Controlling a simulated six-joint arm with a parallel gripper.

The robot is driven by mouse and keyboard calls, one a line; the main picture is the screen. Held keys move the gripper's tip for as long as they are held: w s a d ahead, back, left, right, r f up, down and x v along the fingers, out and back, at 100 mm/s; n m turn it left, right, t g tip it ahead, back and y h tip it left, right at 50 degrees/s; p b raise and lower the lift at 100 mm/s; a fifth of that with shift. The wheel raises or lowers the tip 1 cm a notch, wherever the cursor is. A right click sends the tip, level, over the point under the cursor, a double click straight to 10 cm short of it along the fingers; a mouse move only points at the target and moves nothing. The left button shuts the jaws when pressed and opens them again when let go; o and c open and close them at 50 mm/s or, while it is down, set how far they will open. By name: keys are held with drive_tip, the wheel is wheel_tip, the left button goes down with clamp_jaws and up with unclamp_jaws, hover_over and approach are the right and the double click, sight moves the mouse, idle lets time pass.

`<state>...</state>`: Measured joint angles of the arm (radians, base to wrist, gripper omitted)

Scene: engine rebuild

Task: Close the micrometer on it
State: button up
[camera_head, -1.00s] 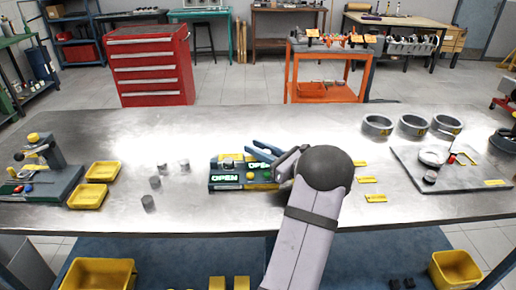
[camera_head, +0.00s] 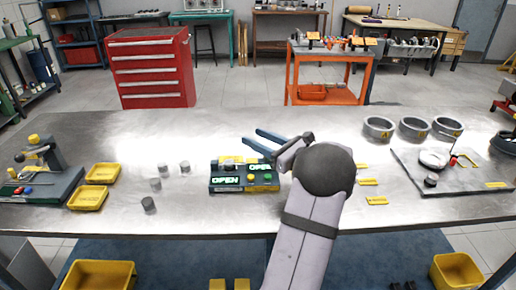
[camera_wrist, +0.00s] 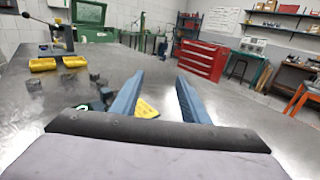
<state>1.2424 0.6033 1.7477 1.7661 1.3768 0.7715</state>
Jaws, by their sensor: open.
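A dark bench unit (camera_head: 230,187) with two lit displays reading OPEN stands at the middle of the metal table, and I take it for the micrometer. The fingers also show empty in the wrist view (camera_wrist: 159,80).
Several loose grey cylinders (camera_head: 155,184) stand left of the unit. Two yellow trays (camera_head: 88,198) and a press-like stand (camera_head: 40,165) are at the left. Three grey rings (camera_head: 413,128) and a grey plate (camera_head: 450,188) with parts are at the right.

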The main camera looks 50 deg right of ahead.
wheel_tip(320, 180, up, 6)
drive_tip(key=shift+f, duration=0.1)
idle(0.4)
drive_tip(key=s+f+m+h, duration=0.1)
drive_tip(key=s+f, duration=0.2)
drive_tip(key=s+a+f+m+h, duration=0.1)
drive_tip(key=s+f+h, duration=0.1)
drive_tip(key=s+f, duration=0.1)
drive_tip(key=s+f+m+h, duration=0.1)
drive_tip(key=s+f+h, duration=0.1)
drive_tip(key=s+f, duration=0.1)
drive_tip(key=shift+s+a+f, duration=0.15)
drive_tip(key=shift+s+f, duration=0.05)
drive_tip(key=shift+s, duration=0.4)
drive_tip(key=shift+s+a+f+m+g+h, duration=0.15)
drive_tip(key=shift+s+f+m+g+h, duration=0.15)
drive_tip(key=shift+s+f, duration=0.05)
drive_tip(key=shift+p+x, duration=0.95)
drive_tip(key=shift+x, duration=2.7)
clamp_jaws()
